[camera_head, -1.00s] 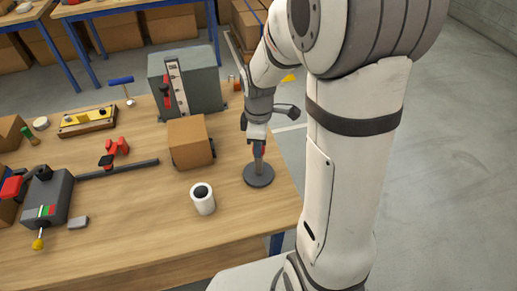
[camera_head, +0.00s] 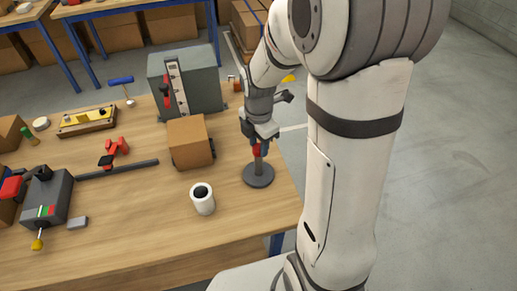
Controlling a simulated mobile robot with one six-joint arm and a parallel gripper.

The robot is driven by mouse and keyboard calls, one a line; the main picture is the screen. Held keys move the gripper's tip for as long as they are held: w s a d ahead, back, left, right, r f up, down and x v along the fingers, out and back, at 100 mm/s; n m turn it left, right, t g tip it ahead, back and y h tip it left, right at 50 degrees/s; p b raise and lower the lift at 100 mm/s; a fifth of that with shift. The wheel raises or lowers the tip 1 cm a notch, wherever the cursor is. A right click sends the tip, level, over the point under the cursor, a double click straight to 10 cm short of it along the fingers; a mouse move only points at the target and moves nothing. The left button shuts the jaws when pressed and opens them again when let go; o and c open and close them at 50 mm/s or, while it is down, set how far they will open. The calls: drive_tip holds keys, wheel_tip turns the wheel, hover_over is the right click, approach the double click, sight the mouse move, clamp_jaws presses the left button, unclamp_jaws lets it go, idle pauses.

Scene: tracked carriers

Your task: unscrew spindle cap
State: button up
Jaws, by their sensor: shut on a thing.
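The spindle (camera_head: 258,175) stands upright on a round dark grey base near the right edge of the wooden table. A small red cap (camera_head: 257,150) shows at the top of its post. My gripper (camera_head: 258,144) points down over the post and is shut on the red cap. The jaws cover part of the cap, so its thread is hidden.
A cardboard box (camera_head: 190,142) stands just left of the spindle. A white cup-like cylinder (camera_head: 202,199) stands in front of it. A grey machine (camera_head: 186,82) is behind the box. The table's right edge (camera_head: 290,190) is close to the spindle.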

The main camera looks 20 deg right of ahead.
drive_tip(key=n, duration=0.6)
drive_tip(key=shift+n, duration=0.4)
drive_tip(key=o, duration=0.8)
